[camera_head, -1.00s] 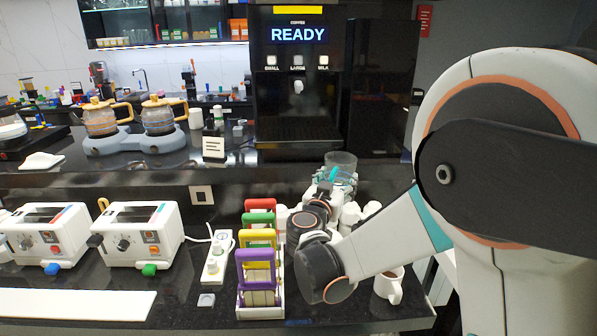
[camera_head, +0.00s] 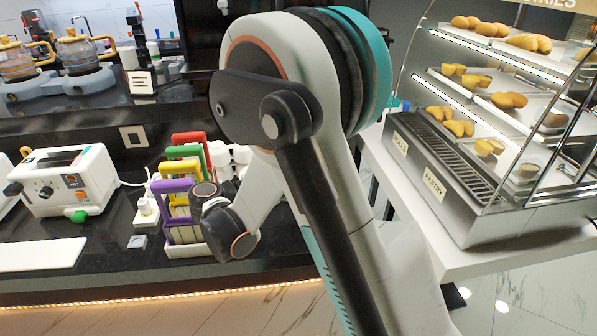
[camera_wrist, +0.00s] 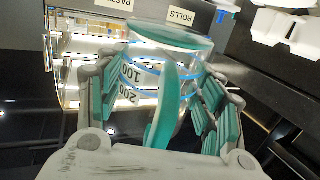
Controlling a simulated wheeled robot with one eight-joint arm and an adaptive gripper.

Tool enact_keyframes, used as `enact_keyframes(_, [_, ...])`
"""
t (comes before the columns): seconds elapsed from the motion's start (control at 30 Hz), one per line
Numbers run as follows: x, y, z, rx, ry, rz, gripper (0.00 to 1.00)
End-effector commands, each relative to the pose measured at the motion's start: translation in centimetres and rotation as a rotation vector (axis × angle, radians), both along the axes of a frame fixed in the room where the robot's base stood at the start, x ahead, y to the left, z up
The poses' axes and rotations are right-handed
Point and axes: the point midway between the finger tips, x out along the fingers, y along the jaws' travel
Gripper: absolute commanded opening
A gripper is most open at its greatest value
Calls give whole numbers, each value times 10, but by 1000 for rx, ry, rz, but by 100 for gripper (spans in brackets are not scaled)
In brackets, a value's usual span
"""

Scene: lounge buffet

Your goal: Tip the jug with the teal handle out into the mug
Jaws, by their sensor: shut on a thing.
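In the wrist view the jug (camera_wrist: 140,72) is clear, with blue bands and 100 and 200 marks that read upside down. Its teal handle (camera_wrist: 163,125) lies between the fingers of my gripper (camera_wrist: 160,100), which is shut on it. The round rim is at the top of the picture. I cannot tell whether there is anything in the jug. In the head view my arm hides my gripper and most or all of the jug. I cannot make out the task's mug in the head view; my arm covers much of the counter's right part.
A rack with purple, yellow, green and red handles (camera_head: 178,187) stands beside my arm. White cups (camera_head: 222,153) are behind it. A toaster (camera_head: 68,180) stands left. A pastry case (camera_head: 455,200) is on the right, beyond a gap. Light tiled floor shows in front.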

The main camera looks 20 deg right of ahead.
Motion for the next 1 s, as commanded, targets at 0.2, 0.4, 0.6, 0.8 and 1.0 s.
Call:
enact_keyframes(0.2, [0, 1, 1, 0, 0, 2, 22])
enact_keyframes(0.4, [0, 2, -4, 22, 2, 3, 22])
enact_keyframes(0.6, [0, 4, -14, 68, 7, 3, 22])
enact_keyframes(0.8, [0, 6, -23, 112, 12, 3, 22])
enact_keyframes(1.0, [0, 8, -30, 165, 19, 3, 22])
